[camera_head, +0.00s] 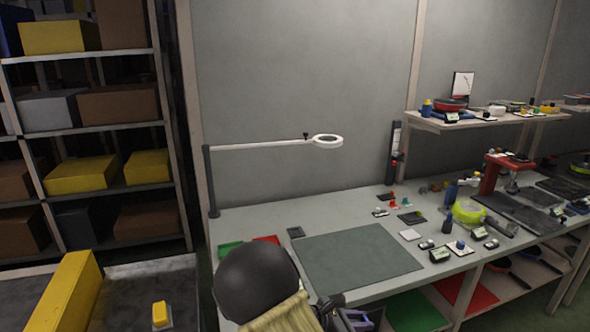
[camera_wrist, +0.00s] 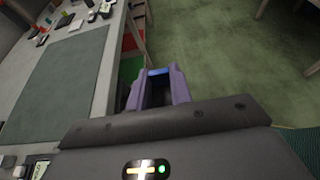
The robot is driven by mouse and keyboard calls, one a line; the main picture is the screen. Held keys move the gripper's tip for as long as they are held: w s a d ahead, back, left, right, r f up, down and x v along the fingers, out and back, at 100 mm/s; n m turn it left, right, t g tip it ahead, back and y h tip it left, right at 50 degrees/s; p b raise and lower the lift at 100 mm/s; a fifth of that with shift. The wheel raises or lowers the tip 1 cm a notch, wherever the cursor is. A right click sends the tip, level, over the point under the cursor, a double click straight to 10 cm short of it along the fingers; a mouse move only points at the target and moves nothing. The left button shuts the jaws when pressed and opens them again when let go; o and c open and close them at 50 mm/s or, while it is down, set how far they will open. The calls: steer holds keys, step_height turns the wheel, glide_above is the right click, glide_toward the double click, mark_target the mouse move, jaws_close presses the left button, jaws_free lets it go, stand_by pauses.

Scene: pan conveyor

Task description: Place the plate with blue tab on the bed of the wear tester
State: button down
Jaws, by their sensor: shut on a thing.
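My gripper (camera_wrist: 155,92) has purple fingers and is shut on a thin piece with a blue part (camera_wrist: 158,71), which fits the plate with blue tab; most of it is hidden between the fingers. In the head view my gripper (camera_head: 358,319) shows at the bottom, by the front edge of the bench and partly cut off. A red-framed machine (camera_head: 492,172) stands at the right back of the bench, well away from my gripper. It may be the wear tester; I cannot tell its bed clearly.
The grey bench (camera_head: 245,222) carries a dark green mat (camera_head: 355,258). Small tabbed plates, a yellow-green ring (camera_head: 467,211) and several small parts crowd its right half. A lamp with a ring head (camera_head: 327,141) reaches over the bench. Shelves (camera_head: 85,128) stand at the left.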

step_height(320, 180, down, 10)
steer(key=s+n+t+y, duration=0.2)
steer(key=n+t, duration=0.2)
steer(key=shift+s+a, duration=0.15)
steer(key=shift+s, duration=0.15)
steer(key=shift+r, duration=0.1)
steer(key=shift+r+n+t+y+p, duration=0.3)
steer(key=shift+n+t+y+p, duration=0.45)
steer(key=shift+p, duration=0.65)
steer(key=shift+r+n+t+y+p, duration=0.3)
steer(key=shift+n+t+y+p, duration=0.2)
steer(key=shift+n+y+p, duration=0.65)
steer(key=shift+r+n+t+y+p, duration=0.3)
steer(key=shift+n+t+y+p, duration=0.25)
steer(key=shift+p, duration=1.1)
steer(key=f+n+y, duration=0.1)
steer(key=y, duration=0.1)
steer(key=w+f+n+t+y, duration=0.1)
steer(key=f+n+y, duration=0.3)
steer(key=shift+w+n+t, duration=0.25)
steer(key=shift+t, duration=0.15)
